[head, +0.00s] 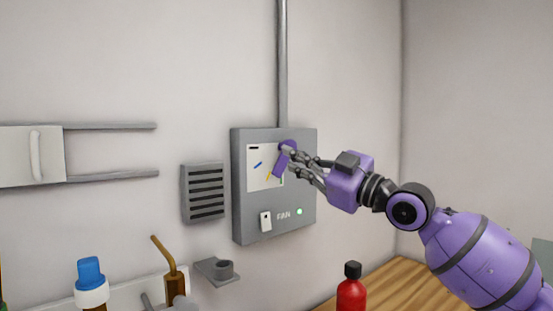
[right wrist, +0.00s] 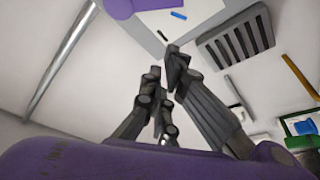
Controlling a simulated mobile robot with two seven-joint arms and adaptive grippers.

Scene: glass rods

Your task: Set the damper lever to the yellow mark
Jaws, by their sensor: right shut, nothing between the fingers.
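The grey fan box (head: 243,200) is on the wall, with a white plate (head: 262,153) on its front. The purple damper lever (head: 281,162) slants down and left from its pivot at the plate's upper right. Its lower end lies close to the yellow mark (head: 267,177) and a green mark; I cannot tell exact alignment. A blue mark (head: 257,164) and a black mark (head: 253,148) are further left. My right gripper (head: 292,161) is shut and empty, just right of the lever; contact is unclear. In the right wrist view, purple (right wrist: 120,8) shows beyond its fingers (right wrist: 163,70). My left gripper is out of view.
A switch (head: 265,221) and a lit lamp (head: 299,211) are low on the box. A vent (head: 203,192) is left of it. Below are a grey holder (head: 218,270), a red bottle (head: 351,295) and a blue-capped bottle (head: 91,285). A pipe (head: 282,65) rises above.

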